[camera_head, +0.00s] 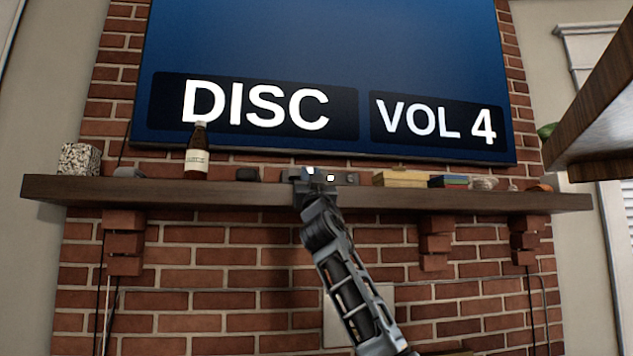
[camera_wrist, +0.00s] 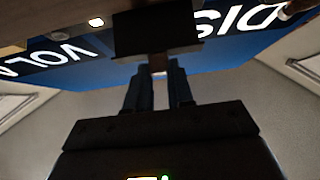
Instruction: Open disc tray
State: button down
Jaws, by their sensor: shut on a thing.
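The disc player (camera_head: 339,177) sits on the mantel shelf, mostly hidden behind my gripper (camera_head: 315,185) in the head view. In the wrist view, a dark, flat-fronted piece that looks like the disc tray (camera_wrist: 155,32) stands out at the top centre. My gripper (camera_wrist: 158,72) reaches up to it from below, and its two fingers are close together at the tray's lower edge. The fingers are shut on it; the exact contact is dark and partly hidden. How far the tray stands out cannot be told.
The mantel shelf (camera_head: 150,192) carries a brown bottle (camera_head: 196,152), a speckled box (camera_head: 80,159), a yellow box (camera_head: 400,179) and several small items. A screen (camera_head: 320,50) reading "DISC" and "VOL 4" hangs above. A wooden edge (camera_head: 600,110) juts in at right.

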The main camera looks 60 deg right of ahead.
jog(key=shift+s+a, duration=0.55)
jog(key=shift+a, duration=0.05)
jog(key=c, duration=1)
grip_release()
jog(key=b+v, duration=0.2)
jog(key=v, duration=0.6)
jog(key=shift+w, duration=0.1)
